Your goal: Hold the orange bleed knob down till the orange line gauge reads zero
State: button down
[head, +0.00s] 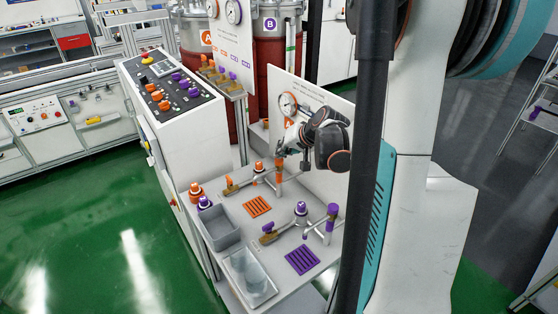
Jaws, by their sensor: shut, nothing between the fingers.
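On the white bench, the orange fitting carries a round orange knob (258,167) and an upright orange post (279,169). I cannot tell for certain which is the bleed knob. A round gauge (287,104) is on the white panel behind, beside an orange label; its needle is too small to read. My gripper (281,151) is shut and empty, reaching in from the right. Its tips are at the top of the orange post in the picture, right of the round knob. Whether they touch the post cannot be told. My wrist hides part of the panel.
A purple fitting with a knob (301,208) and post (331,212) stands nearer. A control console (165,85) stands left. Green floor lies open at left.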

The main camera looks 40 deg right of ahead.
jog(key=shift+f+b, duration=0.4)
jog(key=shift+f, duration=0.1)
dwell(0.3)
jog(key=shift+r, duration=0.1)
dwell(2.2)
jog(key=shift+r+p, duration=0.7)
jog(key=shift+r, duration=0.2)
jog(key=shift+r+p, duration=1.9)
jog(key=shift+r, duration=0.65)
jog(key=shift+f, duration=0.1)
